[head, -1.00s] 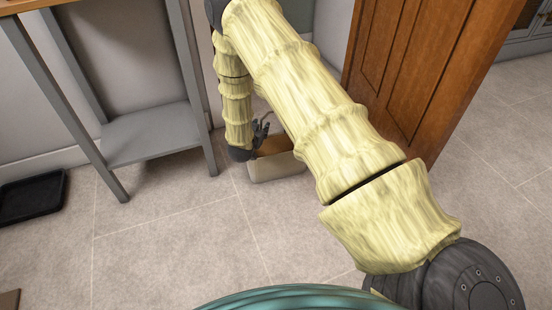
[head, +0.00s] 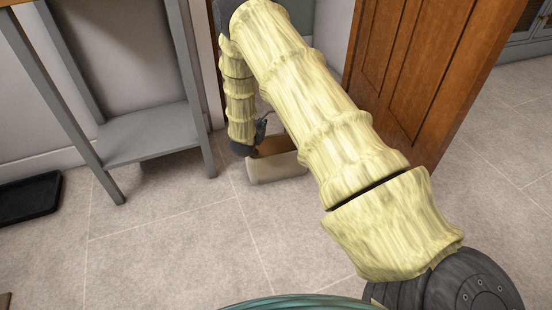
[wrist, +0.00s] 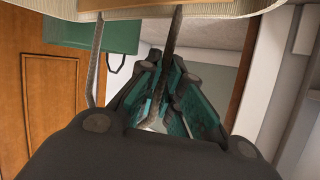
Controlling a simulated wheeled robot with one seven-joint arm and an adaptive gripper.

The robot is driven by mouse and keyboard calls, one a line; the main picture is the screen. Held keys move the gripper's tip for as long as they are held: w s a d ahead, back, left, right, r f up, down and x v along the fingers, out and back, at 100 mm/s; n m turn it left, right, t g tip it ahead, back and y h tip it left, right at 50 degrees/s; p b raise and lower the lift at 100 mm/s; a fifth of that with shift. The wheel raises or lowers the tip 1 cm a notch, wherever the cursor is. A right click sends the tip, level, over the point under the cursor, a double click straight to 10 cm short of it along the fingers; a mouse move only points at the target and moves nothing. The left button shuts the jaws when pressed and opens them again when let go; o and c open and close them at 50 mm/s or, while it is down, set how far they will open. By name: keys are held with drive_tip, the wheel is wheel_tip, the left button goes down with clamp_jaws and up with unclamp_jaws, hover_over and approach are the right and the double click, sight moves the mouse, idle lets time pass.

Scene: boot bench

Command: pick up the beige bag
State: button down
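The beige bag (head: 278,167) stands on the tiled floor near the door, with a brown inside or top partly showing. My arm covers part of it. In the wrist view the beige bag (wrist: 250,6) crosses the top edge, and its two dark handle strands run down towards my gripper (wrist: 167,62). One strand passes across or between the fingers; the other runs past the left side of the gripper body. The fingers, dark with teal pads, have their tips close together. I cannot tell whether they close on the strand. In the head view my gripper (head: 262,130) is mostly hidden beside the bag.
A grey shelf stand (head: 150,133) is left of the bag, with a black tray (head: 30,198) farther left. A brown wooden door (head: 425,75) stands open at the right. A green thing with a dark handle (wrist: 95,35) is in the wrist view. The front floor is clear.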

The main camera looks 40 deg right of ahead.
drive_tip(key=shift+r, duration=0.15)
idle(0.3)
drive_tip(key=shift+r+p, duration=1.55)
drive_tip(key=shift+r, duration=0.2)
drive_tip(key=s+a+r+p, duration=0.1)
drive_tip(key=s+a+p, duration=0.6)
drive_tip(key=a, duration=0.7)
drive_tip(key=shift+s, duration=0.5)
drive_tip(key=shift+r, duration=0.15)
